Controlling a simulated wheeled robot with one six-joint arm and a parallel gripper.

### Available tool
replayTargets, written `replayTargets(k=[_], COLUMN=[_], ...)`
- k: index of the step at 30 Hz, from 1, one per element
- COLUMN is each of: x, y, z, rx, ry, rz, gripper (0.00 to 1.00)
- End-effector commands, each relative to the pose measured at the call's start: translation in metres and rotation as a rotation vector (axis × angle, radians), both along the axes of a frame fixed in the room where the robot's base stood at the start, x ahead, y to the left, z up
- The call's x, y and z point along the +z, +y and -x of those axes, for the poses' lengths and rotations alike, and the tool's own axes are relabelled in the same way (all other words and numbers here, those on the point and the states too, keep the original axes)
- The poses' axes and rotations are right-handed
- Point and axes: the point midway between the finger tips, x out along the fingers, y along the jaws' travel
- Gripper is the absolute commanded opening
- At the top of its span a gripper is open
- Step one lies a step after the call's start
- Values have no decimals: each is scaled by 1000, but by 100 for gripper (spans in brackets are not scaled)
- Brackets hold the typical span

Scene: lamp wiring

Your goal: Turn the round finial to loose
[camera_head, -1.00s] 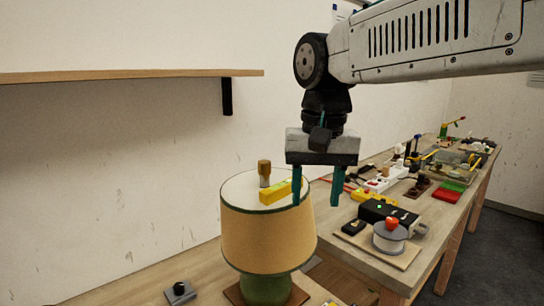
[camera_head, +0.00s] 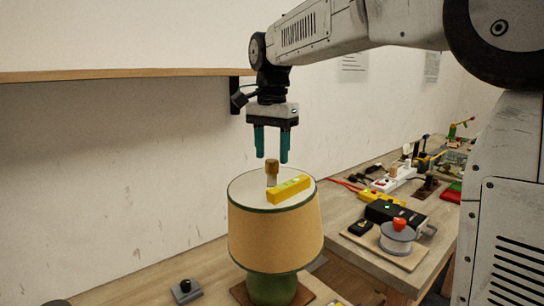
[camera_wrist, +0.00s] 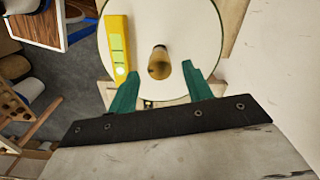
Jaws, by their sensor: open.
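The round finial (camera_head: 272,167) is a small brown wooden knob on a pale stem, upright on top of the lamp's shade (camera_head: 265,235). The shade is tan with a white top and dark green trim, over a green base (camera_head: 270,289). My gripper (camera_head: 271,160) is open, pointing down with teal fingers just above the finial. In the wrist view the finial (camera_wrist: 159,63) appears ahead of the gap between the open fingers (camera_wrist: 158,75). Nothing is held. A yellow level (camera_head: 289,190) lies on the shade top, next to the finial.
A shelf (camera_head: 120,74) runs along the wall to the left. A grey block with a black knob (camera_head: 186,290) sits left of the lamp. A spool (camera_head: 396,240), black box (camera_head: 392,213) and power strip (camera_head: 395,180) lie to the right.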

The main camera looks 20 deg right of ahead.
Motion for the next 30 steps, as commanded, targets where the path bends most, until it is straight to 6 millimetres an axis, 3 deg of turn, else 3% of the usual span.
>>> replayTargets(k=[6,13,14,18,19,30], x=[-17,-18,-18,-17,-17,-17], y=[0,0,0,0,0,0], z=[0,0,0,0,0,0], rx=[0,1,1,1,1,47], ry=[0,0,0,0,0,-1], rz=[0,0,0,0,0,-1], gripper=[50,50,47,8,5,5])
